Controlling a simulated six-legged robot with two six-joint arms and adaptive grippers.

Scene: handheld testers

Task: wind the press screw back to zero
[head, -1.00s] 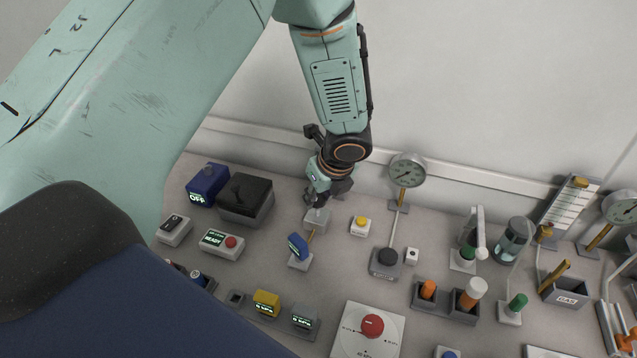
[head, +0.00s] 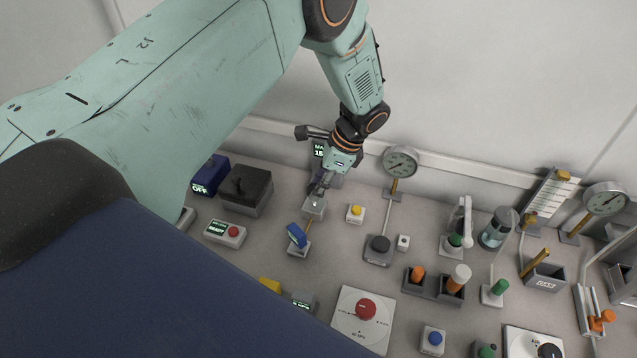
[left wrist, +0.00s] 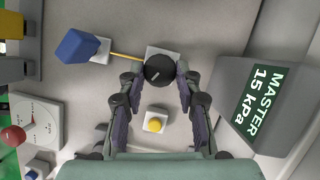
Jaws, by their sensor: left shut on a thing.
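The press screw's round black knob (left wrist: 160,70) has a pale pointer line and sits on a light grey block (head: 313,207). My left gripper (left wrist: 160,80) has its two fingers on either side of the knob and is shut on it. In the head view the left gripper (head: 321,186) reaches down onto the block and hides the knob. A brass tube (left wrist: 126,56) joins the block to a tilted blue gauge (left wrist: 77,46), which also shows in the head view (head: 297,236). A grey display (left wrist: 262,97) reads MASTER 15 kPa. My right gripper is not in view.
A yellow button (head: 355,213) stands close to the right of the block. A round dial gauge (head: 400,162) stands behind it on a brass stem. A black-topped box (head: 245,189) is to the left. A red knob on a white plate (head: 347,335) is in front.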

